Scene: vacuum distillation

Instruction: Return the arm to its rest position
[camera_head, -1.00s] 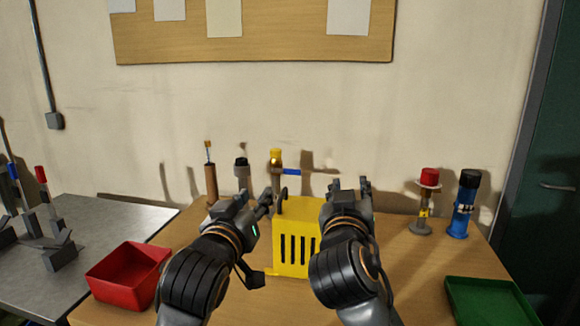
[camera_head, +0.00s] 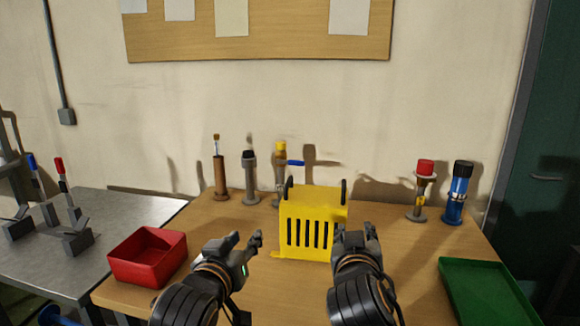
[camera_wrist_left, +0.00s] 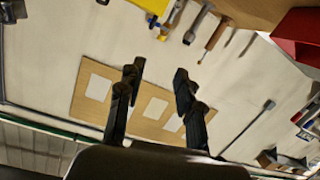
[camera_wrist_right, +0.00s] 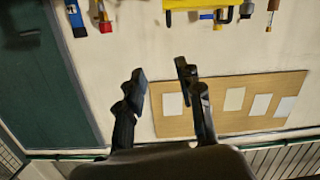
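My left gripper (camera_head: 248,244) is open and empty in the head view, over the wooden table between the red bin and the yellow box. In the left wrist view its two fingers (camera_wrist_left: 158,85) stand apart with only wall and board behind them. My right gripper (camera_head: 355,236) is in front of the yellow box's right side, apart from the other items. In the right wrist view its fingers (camera_wrist_right: 160,85) are spread with nothing between them. The yellow slotted box (camera_head: 310,222) with two black handles stands on the table.
A red bin (camera_head: 147,257) is at the left and a green tray (camera_head: 485,290) at the right. Behind stand a brown holder (camera_head: 220,178), a grey item (camera_head: 250,177), a yellow-capped valve piece (camera_head: 281,170), a red-capped item (camera_head: 421,190) and a blue bottle (camera_head: 457,193).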

